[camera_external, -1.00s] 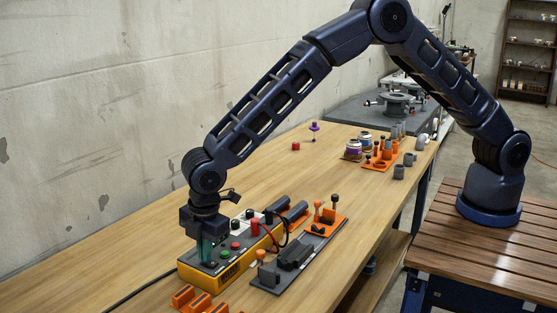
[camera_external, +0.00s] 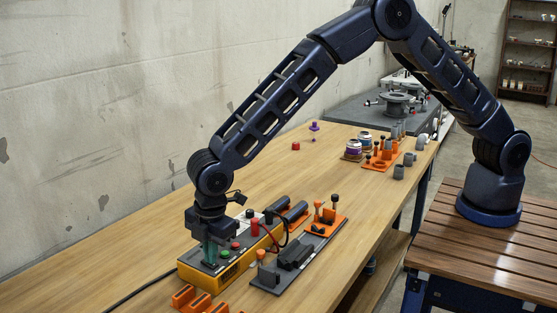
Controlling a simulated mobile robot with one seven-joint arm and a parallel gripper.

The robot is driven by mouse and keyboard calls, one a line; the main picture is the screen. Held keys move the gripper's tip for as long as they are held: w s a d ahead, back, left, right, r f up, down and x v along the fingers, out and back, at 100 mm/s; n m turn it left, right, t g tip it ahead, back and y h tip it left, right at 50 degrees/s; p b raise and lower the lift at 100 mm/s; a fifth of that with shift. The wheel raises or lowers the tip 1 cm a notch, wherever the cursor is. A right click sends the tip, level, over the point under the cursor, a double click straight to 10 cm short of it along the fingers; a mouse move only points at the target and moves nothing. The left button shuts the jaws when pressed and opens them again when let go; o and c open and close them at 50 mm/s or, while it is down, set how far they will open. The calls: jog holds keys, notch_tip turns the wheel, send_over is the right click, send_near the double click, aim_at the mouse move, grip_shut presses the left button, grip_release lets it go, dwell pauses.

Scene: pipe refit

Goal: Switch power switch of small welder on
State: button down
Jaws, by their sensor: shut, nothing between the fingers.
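The small welder (camera_external: 232,268) is a yellow box with a grey top panel on the wooden workbench. Its top carries a green button (camera_external: 224,254), a red button (camera_external: 236,246) and several knobs and plugs. My gripper (camera_external: 210,262) points straight down at the near left part of the panel, with its greenish fingers shut and empty. The fingertips are at or just above the panel; I cannot tell whether they touch it. The power switch cannot be made out clearly; the gripper may hide it.
A grey tray (camera_external: 268,284) with a clamp and orange holder lies right of the welder. Orange blocks (camera_external: 190,298) lie in front. A black cable (camera_external: 140,290) runs left. A red cap (camera_external: 296,146) and purple piece (camera_external: 314,127) stand farther back. The bench's left side is clear.

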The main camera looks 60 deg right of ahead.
notch_tip(320, 180, up, 14)
jog(key=s, duration=0.2)
dwell(0.4)
jog(key=shift+w, duration=0.75)
jog(key=f, duration=0.4)
jog(key=w+f, duration=0.1)
jog(key=f, duration=0.4)
jog(key=w+f, duration=0.1)
jog(key=f, duration=0.3)
jog(key=shift+f, duration=0.4)
jog(key=shift+f, duration=0.1)
